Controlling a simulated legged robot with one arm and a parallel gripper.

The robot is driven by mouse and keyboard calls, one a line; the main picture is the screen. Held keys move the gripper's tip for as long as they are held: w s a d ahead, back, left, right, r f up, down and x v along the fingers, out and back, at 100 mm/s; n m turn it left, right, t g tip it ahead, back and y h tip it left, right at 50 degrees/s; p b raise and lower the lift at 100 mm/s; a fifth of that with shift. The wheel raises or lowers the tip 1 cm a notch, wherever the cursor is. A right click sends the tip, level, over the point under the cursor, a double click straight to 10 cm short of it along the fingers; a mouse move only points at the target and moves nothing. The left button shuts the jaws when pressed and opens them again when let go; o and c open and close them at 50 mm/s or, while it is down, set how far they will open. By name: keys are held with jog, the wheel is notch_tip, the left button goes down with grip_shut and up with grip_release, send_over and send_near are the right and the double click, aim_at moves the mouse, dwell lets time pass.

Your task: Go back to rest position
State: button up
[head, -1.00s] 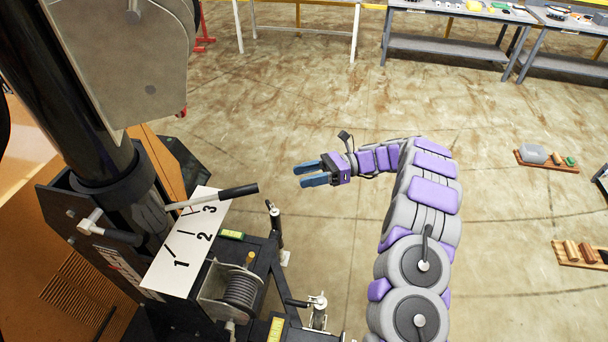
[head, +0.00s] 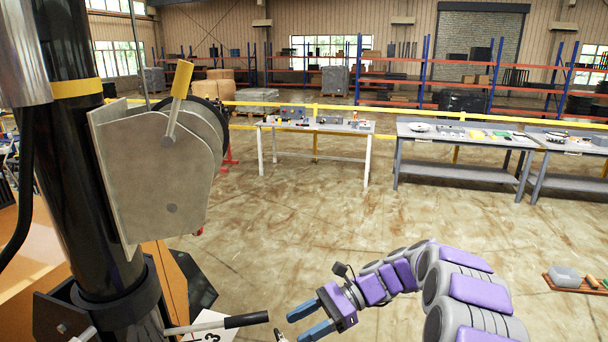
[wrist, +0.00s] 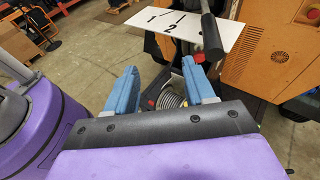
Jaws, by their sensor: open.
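My gripper (head: 312,318) is in the lower middle of the head view, its two blue fingers apart with nothing between them. It points left toward the light tower (head: 160,150), which has a black mast, a grey winch plate and a crank with a yellow grip. A lever with a black handle (head: 246,320) lies just left of my fingertips, apart from them in the picture. In the wrist view my gripper (wrist: 158,88) is open below the white numbered plate (wrist: 185,28). The lever's black handle (wrist: 211,38) crosses that plate. A cable reel (wrist: 172,99) shows between the fingers.
A white-legged table (head: 318,128) and grey tables (head: 470,140) stand at the back before a yellow rail (head: 400,113). Tall shelves stand behind. A wooden tray (head: 578,286) with items lies on the floor at right. The floor between the tower and the tables is clear.

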jog(key=s+n+h+b, duration=0.3)
jog(key=s+n+h, duration=0.1)
jog(key=s, duration=0.6)
jog(key=s+d+f+n+t+h+b, duration=0.1)
jog(key=s+d+f+n+h+b, duration=0.1)
jog(key=s, duration=0.5)
jog(key=s+d+f+n+t+h+b, duration=0.2)
jog(key=s+d+f+n+h+b, duration=0.1)
jog(key=s+d, duration=0.4)
jog(key=s+d+f+n+t+h+b, duration=0.1)
jog(key=s+d+f+n+h, duration=0.3)
jog(key=s, duration=0.5)
jog(key=shift+d+f+h+b, duration=0.3)
jog(key=shift+f+h+b, duration=0.1)
jog(key=shift+f+b, duration=0.4)
